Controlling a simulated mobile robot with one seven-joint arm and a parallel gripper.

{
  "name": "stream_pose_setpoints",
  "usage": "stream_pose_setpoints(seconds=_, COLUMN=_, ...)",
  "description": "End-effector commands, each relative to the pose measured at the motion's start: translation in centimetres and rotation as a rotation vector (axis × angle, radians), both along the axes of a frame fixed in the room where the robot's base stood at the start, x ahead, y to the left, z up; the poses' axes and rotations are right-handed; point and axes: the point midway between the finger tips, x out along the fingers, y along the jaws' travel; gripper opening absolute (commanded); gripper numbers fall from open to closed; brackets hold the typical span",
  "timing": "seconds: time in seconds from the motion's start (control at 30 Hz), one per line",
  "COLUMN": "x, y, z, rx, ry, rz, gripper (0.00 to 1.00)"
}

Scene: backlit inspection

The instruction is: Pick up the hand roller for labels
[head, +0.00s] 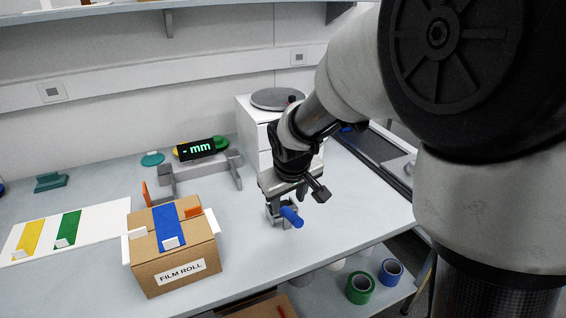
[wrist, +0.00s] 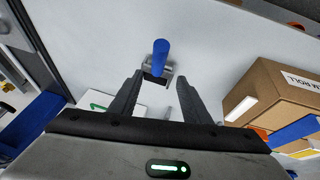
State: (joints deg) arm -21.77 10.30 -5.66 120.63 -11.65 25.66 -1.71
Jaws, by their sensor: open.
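The hand roller has a blue handle (head: 291,215), and it stands near the front edge of the bench in the head view. In the wrist view its blue handle (wrist: 161,50) lies just beyond the fingertips, with a grey metal part at its lower end. My gripper (head: 283,208) is open above and around the roller in the head view. In the wrist view my gripper (wrist: 160,78) has one finger on each side of the roller's grey part, with gaps visible. Whether the fingers are level with the roller is hard to tell. The roller's far side is partly hidden by the fingers.
A cardboard box (head: 176,263) marked FILM ROLL stands left of the roller. A white cabinet (head: 249,133) stands behind my wrist. Tape rolls (head: 361,287) sit on a lower shelf. Bench between box and roller is clear.

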Motion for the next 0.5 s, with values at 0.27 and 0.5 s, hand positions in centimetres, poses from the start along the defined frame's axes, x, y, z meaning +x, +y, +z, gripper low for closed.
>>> stream_pose_setpoints(seconds=0.27, x=1.0, y=0.0, z=-2.3, rx=0.0, ry=0.0, rz=-0.001, gripper=0.43)
stream_pose_setpoints(seconds=0.5, x=2.2, y=-0.6, z=-5.5, rx=-0.001, ry=0.001, rz=-0.002, gripper=0.43)
